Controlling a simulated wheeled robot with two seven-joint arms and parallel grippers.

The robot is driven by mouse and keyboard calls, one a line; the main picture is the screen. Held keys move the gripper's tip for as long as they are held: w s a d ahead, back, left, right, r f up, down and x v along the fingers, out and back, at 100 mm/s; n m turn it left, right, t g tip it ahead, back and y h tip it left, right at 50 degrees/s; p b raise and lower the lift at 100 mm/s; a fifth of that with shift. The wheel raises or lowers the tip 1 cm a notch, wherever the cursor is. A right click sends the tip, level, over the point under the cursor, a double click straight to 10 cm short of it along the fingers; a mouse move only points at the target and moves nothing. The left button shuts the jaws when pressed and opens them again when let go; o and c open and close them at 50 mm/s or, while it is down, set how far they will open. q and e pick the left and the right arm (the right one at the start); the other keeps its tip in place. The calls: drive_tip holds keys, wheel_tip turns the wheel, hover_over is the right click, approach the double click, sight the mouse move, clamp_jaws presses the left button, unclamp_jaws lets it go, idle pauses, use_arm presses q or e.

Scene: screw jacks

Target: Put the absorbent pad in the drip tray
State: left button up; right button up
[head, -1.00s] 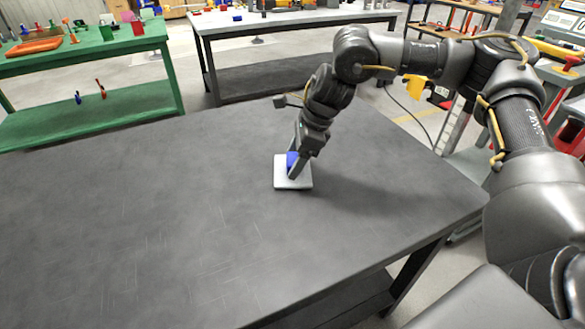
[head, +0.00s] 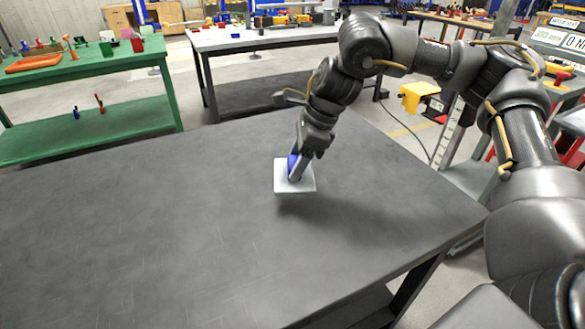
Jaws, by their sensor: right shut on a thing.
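The absorbent pad (head: 283,182) is a flat white square with a blue block (head: 293,161) on its top. My right gripper (head: 295,174) points down and is shut on the blue block, holding the pad just above the dark table. A shadow lies on the table below and right of the pad. An orange tray (head: 34,63), which looks like the drip tray, sits on the green table at the far left, well away from my gripper. My left gripper is not in view.
The dark table (head: 150,230) is otherwise clear. The green table (head: 90,65) holds several small items near the orange tray. A white-topped table (head: 240,38) with several things stands behind. A floor gap separates the tables.

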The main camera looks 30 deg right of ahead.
sight(303, 182)
drive_tip(key=s+r, duration=0.1)
drive_tip(key=r, duration=0.1)
drive_tip(key=s+r, duration=0.2)
drive_tip(key=shift+s+a, duration=0.1)
drive_tip(key=shift+s, duration=0.05)
drive_tip(key=s+r, duration=0.3)
drive_tip(key=s, duration=0.5)
drive_tip(key=shift+s+a+r, duration=0.2)
drive_tip(key=shift+s+a, duration=0.05)
drive_tip(key=shift+s, duration=0.1)
